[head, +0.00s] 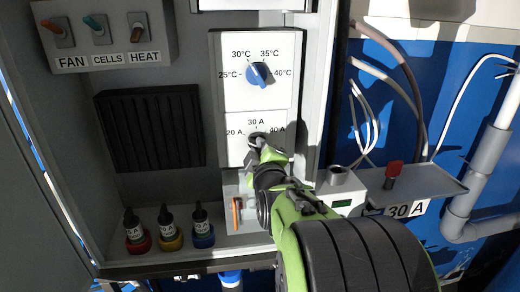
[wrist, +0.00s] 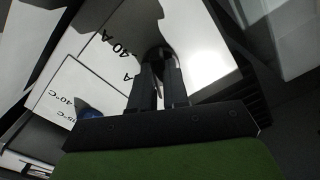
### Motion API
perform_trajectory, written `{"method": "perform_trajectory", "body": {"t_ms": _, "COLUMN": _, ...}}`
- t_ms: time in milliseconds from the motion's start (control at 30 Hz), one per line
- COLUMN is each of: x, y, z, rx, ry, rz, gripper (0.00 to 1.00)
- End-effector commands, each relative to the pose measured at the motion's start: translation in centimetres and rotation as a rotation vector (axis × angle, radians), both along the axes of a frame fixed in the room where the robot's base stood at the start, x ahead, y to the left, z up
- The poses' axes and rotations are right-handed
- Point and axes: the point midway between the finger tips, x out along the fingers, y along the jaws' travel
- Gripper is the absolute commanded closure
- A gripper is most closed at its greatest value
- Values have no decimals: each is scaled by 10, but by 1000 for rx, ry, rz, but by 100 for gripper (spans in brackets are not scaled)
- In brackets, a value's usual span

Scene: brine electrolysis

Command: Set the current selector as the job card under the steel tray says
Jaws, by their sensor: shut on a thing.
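The current selector (head: 255,137) is a dark knob on a white panel marked 20 A, 30 A and 40 A. My gripper (head: 260,145) reaches it from the lower right and is shut on it. The fingers hide most of the knob, so I cannot tell where it points. In the wrist view my gripper (wrist: 160,85) has both fingers around the dark selector (wrist: 158,53), beside the 40 A mark. The job card (head: 407,209) shows "30 A" below the front edge of the steel tray (head: 435,184) at right.
A blue temperature knob (head: 257,75) sits just above the selector. Switches (head: 98,28) for fan, cells and heat are at upper left. Several small bottles (head: 168,228) stand on the cabinet floor. A red-topped part (head: 393,170) stands on the tray, with loose cables (head: 370,110) above.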

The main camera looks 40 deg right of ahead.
Motion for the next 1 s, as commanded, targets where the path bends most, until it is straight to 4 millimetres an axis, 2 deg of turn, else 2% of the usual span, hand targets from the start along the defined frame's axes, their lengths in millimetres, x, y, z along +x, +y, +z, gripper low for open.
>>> {"method": "perform_trajectory", "body": {"t_ms": 367, "x": 0, "y": 1, "z": -3, "rx": 85, "ry": -64, "rz": 2, "gripper": 100}}
{"method": "perform_trajectory", "body": {"t_ms": 1000, "x": 1, "y": 2, "z": -6, "rx": 554, "ry": -385, "rz": 4, "gripper": 100}}
